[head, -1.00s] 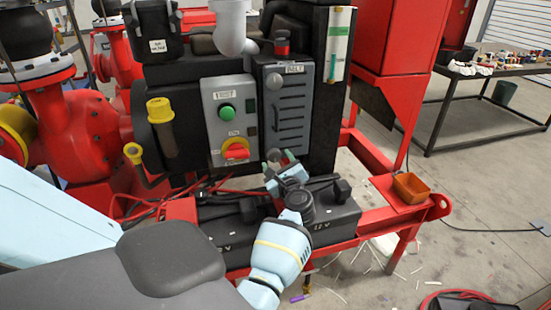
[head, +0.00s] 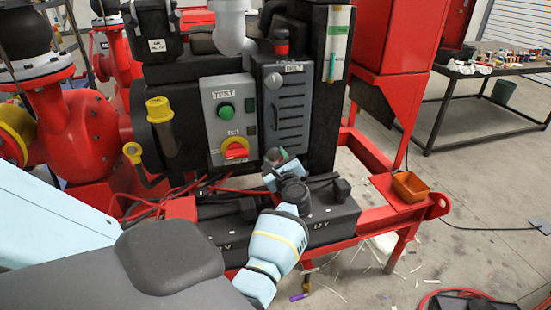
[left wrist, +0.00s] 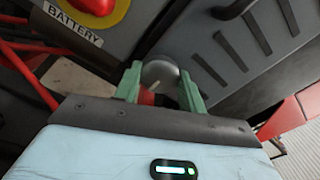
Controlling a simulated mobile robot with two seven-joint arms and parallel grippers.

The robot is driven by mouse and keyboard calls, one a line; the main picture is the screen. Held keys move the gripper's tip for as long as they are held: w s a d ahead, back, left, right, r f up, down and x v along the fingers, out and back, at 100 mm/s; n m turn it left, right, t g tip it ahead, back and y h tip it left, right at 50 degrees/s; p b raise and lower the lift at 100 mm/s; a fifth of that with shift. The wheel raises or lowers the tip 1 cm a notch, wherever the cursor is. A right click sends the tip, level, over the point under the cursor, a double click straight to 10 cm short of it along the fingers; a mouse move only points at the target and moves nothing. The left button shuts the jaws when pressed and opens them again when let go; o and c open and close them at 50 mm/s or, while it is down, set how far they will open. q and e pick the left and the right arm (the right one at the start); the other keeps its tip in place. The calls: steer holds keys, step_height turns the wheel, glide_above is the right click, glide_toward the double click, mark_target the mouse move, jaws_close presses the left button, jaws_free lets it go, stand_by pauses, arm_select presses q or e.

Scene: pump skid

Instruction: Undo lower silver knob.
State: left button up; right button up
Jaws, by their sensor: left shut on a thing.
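The lower silver knob (left wrist: 160,75) sits at the bottom of the grey ribbed cover (head: 284,112). In the left wrist view it is between the two green fingers of my left gripper (left wrist: 158,88), which is shut on it. In the head view my left gripper (head: 280,163) reaches up to the cover's lower edge and partly hides the knob. The upper silver knob (head: 273,80) shows on the cover's upper part, free of the gripper. The cover stands closed against the housing. My right gripper is not in view.
Left of the cover is a grey panel with a green button (head: 226,111) and a red-and-yellow battery switch (head: 235,149). Black batteries (head: 333,215) and red cables lie below. An orange tray (head: 410,186) stands on the red frame at right.

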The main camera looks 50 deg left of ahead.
arm_select(q)
steer(key=shift+m, duration=0.3)
steer(key=m, duration=0.3)
steer(key=shift+p, duration=0.3)
steer(key=shift+m+p, duration=0.3)
steer(key=shift+m, duration=1.3)
steer(key=o, duration=1)
steer(key=shift+c, duration=0.2)
